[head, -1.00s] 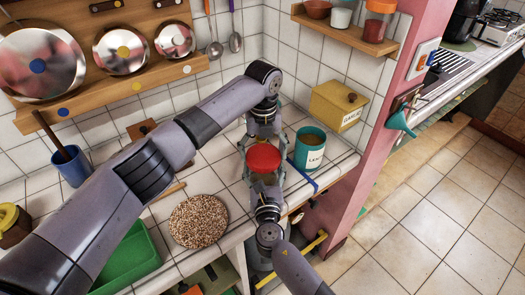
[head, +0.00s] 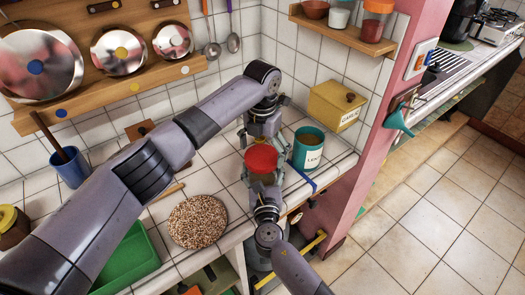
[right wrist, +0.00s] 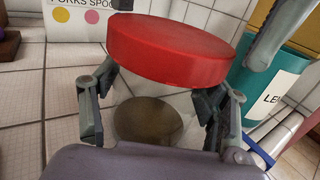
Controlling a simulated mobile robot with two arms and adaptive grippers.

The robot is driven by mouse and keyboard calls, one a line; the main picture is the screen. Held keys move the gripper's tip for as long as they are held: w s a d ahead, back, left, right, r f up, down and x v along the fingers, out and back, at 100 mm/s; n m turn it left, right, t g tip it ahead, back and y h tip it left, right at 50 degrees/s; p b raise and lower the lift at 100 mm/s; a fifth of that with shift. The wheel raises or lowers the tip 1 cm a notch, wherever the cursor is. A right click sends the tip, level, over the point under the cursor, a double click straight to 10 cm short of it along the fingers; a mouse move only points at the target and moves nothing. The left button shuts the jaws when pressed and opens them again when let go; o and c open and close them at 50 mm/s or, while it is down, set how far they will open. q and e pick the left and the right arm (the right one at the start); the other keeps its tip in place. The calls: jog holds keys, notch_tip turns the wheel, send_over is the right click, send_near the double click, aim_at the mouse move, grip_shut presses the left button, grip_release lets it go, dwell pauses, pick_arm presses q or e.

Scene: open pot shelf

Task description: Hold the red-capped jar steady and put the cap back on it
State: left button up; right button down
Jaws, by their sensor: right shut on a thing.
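The red cap (head: 261,158) is at the mouth of the clear jar, and in the right wrist view the cap (right wrist: 168,50) looks slightly tilted. I cannot tell whether it is fully seated. The jar (right wrist: 147,120) holds brownish contents; its lower part is hidden by my right gripper. My right gripper (right wrist: 155,110) is shut on the jar, one finger on each side below the cap. My left gripper (head: 260,137) is just above the cap with its fingers spread. In the right wrist view one left finger stands apart from the cap's right edge.
A teal labelled canister (head: 308,148) stands close to the right of the jar. A yellow box (head: 337,105) is behind it by the wall. A round speckled mat (head: 198,221) and a green tray (head: 128,262) lie to the left. The counter's front edge is near.

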pick_arm(q)
jog(key=shift+o, duration=0.6)
jog(key=shift+r, duration=2.2)
jog(key=shift+c, duration=0.5)
